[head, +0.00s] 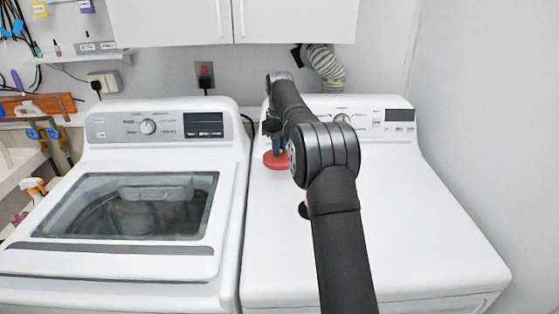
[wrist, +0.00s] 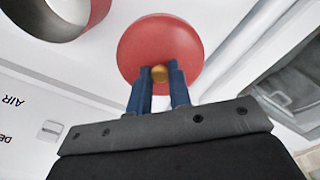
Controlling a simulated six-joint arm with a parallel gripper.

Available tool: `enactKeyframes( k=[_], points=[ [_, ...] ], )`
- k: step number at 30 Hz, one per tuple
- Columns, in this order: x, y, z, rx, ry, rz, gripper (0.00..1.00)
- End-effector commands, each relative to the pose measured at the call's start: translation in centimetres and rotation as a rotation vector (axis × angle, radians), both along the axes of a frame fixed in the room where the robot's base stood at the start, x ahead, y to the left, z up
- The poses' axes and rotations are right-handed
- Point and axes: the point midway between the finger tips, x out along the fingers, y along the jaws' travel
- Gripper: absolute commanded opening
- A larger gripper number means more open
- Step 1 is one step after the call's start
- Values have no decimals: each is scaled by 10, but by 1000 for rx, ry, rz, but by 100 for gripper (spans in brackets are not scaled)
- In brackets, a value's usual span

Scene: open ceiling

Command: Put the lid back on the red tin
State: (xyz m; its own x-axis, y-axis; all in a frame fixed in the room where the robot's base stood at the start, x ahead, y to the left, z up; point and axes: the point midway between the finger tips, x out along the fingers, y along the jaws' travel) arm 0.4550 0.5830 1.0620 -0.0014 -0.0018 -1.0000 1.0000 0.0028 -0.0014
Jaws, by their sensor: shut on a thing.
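The red round lid (head: 272,162) with a gold knob is at the left part of the right-hand machine's top. It also shows in the wrist view (wrist: 158,40), where the blue fingers of my gripper (wrist: 160,75) are shut on the knob. In the head view my gripper (head: 278,145) stands above the lid, pointing down. I cannot tell how far the lid is above the machine. The open red tin (wrist: 97,14) is partly in the wrist view at the upper left, apart from the lid. In the head view only a red sliver of it (head: 303,210) shows beside my arm.
The right-hand white machine (head: 430,230) has a wide clear top, with a control panel (head: 385,118) at its back. A washer (head: 120,262) with a glass lid stands to the left, across a narrow gap. Wall cabinets (head: 290,20) hang above.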

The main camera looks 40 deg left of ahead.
Motion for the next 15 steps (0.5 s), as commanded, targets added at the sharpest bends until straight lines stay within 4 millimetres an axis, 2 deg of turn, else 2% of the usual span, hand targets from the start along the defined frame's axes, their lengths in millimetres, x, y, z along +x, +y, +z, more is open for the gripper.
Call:
enactKeyframes(
  k=[5, 12, 15],
  points=[
    [19, -18, 25, 2, -4, 49, 0],
    [68, -73, 54, 0, -9, 227, 0],
    [82, -92, 63, -2, -8, 289, 0]
  ],
)
